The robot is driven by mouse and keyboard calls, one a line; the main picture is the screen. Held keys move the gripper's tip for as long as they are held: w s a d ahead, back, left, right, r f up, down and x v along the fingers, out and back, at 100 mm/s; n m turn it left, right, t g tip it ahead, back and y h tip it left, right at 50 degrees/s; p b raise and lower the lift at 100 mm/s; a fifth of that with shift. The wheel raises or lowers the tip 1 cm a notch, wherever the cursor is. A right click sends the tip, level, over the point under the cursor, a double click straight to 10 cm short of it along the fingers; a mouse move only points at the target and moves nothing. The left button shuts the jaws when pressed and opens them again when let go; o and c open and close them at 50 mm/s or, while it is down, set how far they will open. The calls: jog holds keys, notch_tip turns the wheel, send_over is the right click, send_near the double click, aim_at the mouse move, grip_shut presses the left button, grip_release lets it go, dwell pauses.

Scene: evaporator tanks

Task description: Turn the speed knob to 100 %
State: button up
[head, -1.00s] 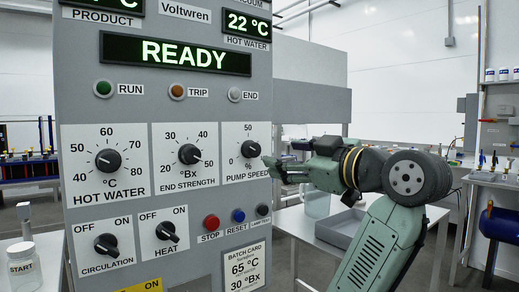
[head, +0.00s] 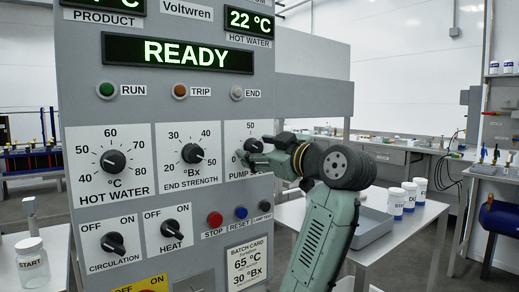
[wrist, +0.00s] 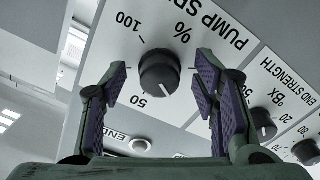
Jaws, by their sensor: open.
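The pump speed knob (head: 254,145) is a round black knob on a white dial plate, partly covered by my gripper in the head view. In the wrist view the knob (wrist: 159,74) appears upside down, with 50 at its lower left and 100 at its upper left. My gripper (wrist: 158,84) is open, one finger on each side of the knob, with gaps showing between the fingers and the knob. In the head view my gripper (head: 258,158) is at the plate's lower right.
The end strength knob (head: 192,153) and hot water knob (head: 113,161) are to the left. Below are the circulation switch (head: 113,243), heat switch (head: 172,229), red stop button (head: 215,219) and blue reset button (head: 241,212). The display (head: 178,52) reads READY.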

jog(key=shift+c, duration=0.5)
jog(key=c, duration=1.1)
